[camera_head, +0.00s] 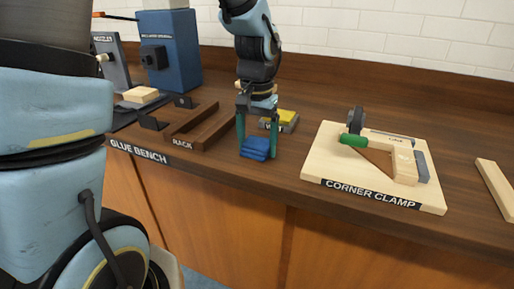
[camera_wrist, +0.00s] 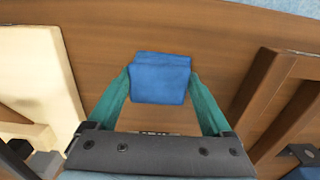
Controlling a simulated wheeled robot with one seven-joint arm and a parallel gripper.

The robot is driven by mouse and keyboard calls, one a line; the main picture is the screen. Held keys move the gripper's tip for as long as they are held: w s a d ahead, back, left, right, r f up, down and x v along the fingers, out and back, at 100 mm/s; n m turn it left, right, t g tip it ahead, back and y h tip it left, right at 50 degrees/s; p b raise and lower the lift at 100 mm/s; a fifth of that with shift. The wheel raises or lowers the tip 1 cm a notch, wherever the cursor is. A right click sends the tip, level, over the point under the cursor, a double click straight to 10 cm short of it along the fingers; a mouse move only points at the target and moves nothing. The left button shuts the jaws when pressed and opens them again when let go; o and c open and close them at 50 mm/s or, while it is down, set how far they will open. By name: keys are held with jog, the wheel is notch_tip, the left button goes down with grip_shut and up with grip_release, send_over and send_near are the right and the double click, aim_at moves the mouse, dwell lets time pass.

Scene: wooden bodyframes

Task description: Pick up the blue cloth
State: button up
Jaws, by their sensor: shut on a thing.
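The blue cloth (camera_head: 255,148) is a small folded pad over the front part of the wooden bench. It sits between the two green fingers of my gripper (camera_head: 257,146), which are shut on its left and right sides. The wrist view shows the cloth (camera_wrist: 160,78) as a square between the fingertips of my gripper (camera_wrist: 160,85), one finger touching each side. I cannot tell whether the cloth is touching the bench or just above it.
A dark wooden rack (camera_head: 200,130) stands left of my gripper. A yellow-topped block (camera_head: 284,118) is behind it. The corner clamp board (camera_head: 330,165) with a green-handled clamp is to the right. A blue box (camera_head: 172,55) stands at the back left. The bench edge is just in front.

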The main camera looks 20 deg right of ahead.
jog(key=c, duration=0.4)
jog(key=shift+r, duration=0.1)
jog(key=shift+c, duration=0.2)
